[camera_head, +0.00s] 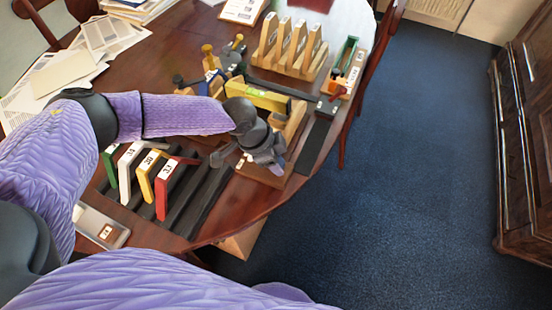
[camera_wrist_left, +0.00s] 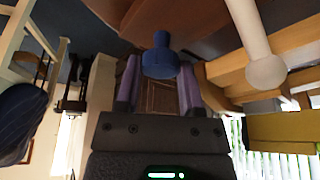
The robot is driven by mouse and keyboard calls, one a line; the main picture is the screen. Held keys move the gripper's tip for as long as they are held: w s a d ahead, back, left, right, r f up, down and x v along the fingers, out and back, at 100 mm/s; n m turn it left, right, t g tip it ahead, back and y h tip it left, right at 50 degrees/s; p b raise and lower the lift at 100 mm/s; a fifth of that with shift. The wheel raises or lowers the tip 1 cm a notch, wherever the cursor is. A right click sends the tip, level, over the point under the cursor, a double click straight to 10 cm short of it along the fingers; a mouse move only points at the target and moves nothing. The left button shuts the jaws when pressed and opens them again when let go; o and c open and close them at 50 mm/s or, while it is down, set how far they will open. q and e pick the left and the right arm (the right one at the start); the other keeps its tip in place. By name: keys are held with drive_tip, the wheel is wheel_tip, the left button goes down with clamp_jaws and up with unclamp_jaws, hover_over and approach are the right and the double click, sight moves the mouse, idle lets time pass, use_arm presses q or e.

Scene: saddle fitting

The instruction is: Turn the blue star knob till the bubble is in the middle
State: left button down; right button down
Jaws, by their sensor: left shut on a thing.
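My left gripper (camera_head: 268,160) reaches over the wooden fixture (camera_head: 295,122) near the table's right edge. In the left wrist view, the blue star knob (camera_wrist_left: 160,60) sits between the purple fingers of my left gripper (camera_wrist_left: 158,78), which is shut on it. In the head view my gripper and wrist hide the knob. A yellow bar (camera_head: 258,96), possibly the level, lies just behind my wrist. A yellow block also shows at the right of the left wrist view (camera_wrist_left: 285,132). I cannot make out a bubble in either view. My right gripper is not in view.
A dark rack holds green, white, yellow and red numbered boards (camera_head: 162,190) left of the gripper. A wooden rack (camera_head: 290,48) and a wooden box of small items (camera_head: 345,68) stand behind. Papers (camera_head: 60,75) lie at the far left. Blue carpet (camera_head: 420,190) is clear beyond the table edge.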

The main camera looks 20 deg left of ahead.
use_arm(q)
drive_tip(key=m+g+b, duration=0.1)
drive_tip(key=m+b, duration=0.1)
drive_tip(key=m, duration=0.1)
drive_tip(key=shift+f, duration=0.2)
drive_tip(key=shift+r+m, duration=0.15)
drive_tip(key=shift+m, duration=0.25)
drive_tip(key=shift+c, duration=1.2)
unclamp_jaws()
drive_tip(key=shift+r, duration=0.1)
drive_tip(key=p+v, duration=0.1)
drive_tip(key=v, duration=0.4)
drive_tip(key=p+v, duration=0.2)
drive_tip(key=v, duration=0.2)
drive_tip(key=shift+w+a+r+p, duration=0.15)
drive_tip(key=shift+a+r+p, duration=0.15)
drive_tip(key=shift+a, duration=0.05)
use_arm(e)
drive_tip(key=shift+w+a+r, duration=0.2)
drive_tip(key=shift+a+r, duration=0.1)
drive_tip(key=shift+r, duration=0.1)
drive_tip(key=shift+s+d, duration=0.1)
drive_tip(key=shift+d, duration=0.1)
